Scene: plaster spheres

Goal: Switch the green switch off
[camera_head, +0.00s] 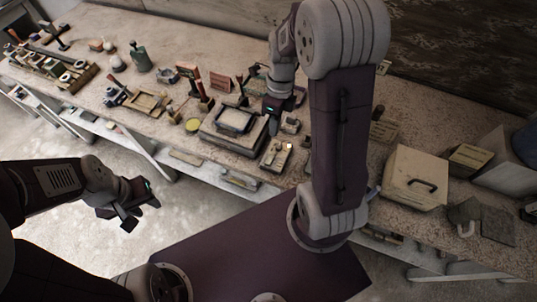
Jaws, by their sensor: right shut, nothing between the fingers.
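My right gripper (272,124) is shut and empty. It points down over the workbench, just right of a box with a dark-framed top (236,120). A small pale block (290,125) lies just right of its fingertips. A small panel with light and dark parts (276,154) lies just below it, near the bench's front edge. Either could carry a switch, but no green switch can be made out at this size. I cannot tell whether the fingertips touch anything. My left gripper (128,212) hangs over the floor in front of the bench, away from these things; its fingers are too small to read.
The long speckled workbench (135,22) is crowded with small tools and blocks. A green bottle-like object (140,58) stands at the left. Open floor lies before the bench.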

